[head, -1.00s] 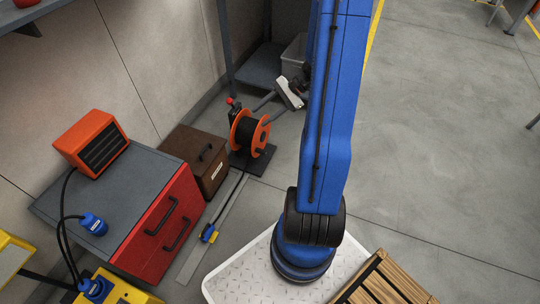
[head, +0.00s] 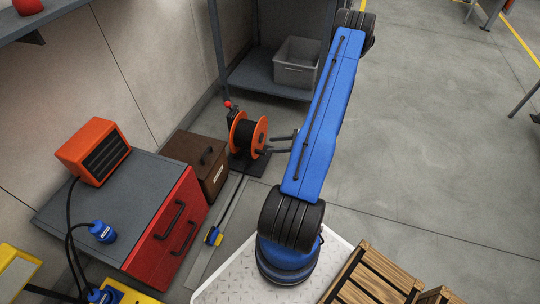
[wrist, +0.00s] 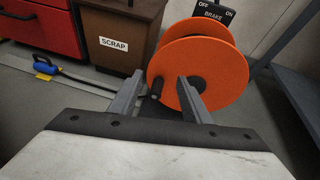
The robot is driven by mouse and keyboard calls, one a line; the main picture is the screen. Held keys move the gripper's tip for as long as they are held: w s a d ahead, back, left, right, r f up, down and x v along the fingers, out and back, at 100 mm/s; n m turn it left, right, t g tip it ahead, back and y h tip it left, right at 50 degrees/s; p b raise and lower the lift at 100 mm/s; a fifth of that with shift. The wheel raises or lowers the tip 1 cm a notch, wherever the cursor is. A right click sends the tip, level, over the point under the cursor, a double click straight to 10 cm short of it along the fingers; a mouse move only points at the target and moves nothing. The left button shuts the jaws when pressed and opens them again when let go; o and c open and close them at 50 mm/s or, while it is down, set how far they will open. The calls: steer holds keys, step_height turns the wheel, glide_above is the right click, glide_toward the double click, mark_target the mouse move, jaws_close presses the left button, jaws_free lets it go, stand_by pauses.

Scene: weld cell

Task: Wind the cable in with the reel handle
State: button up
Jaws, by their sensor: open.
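The orange cable reel (head: 262,137) stands on a dark base on the floor, and its orange flange (wrist: 213,50) fills the middle of the wrist view. A black reel handle (wrist: 156,88) sticks out at the flange's left side, towards the wrist camera. My gripper (wrist: 160,76) is open, one finger on each side of the handle in that picture; I cannot tell whether either touches it. In the head view my gripper (head: 272,144) is just right of the reel. The dark cable (head: 234,202) runs along the floor to a blue and yellow plug (head: 213,236).
A brown scrap box (head: 204,160) stands close left of the reel, with a red drawer cabinet (head: 165,235) beyond it. A shelf with a grey bin (head: 297,64) stands behind.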

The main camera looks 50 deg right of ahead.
mark_target(261, 152)
step_height(261, 152, down, 5)
steer(key=s+m+h, duration=0.1)
steer(key=s+m, duration=0.1)
steer(key=shift+t, duration=0.4)
steer(key=shift+d+x, duration=0.15)
steer(key=shift+x, duration=2.2)
steer(key=shift+d+x, duration=0.15)
steer(key=shift+x, duration=2.2)
steer(key=shift+w, duration=0.1)
steer(key=c, duration=0.9)
steer(key=shift+o, duration=0.2)
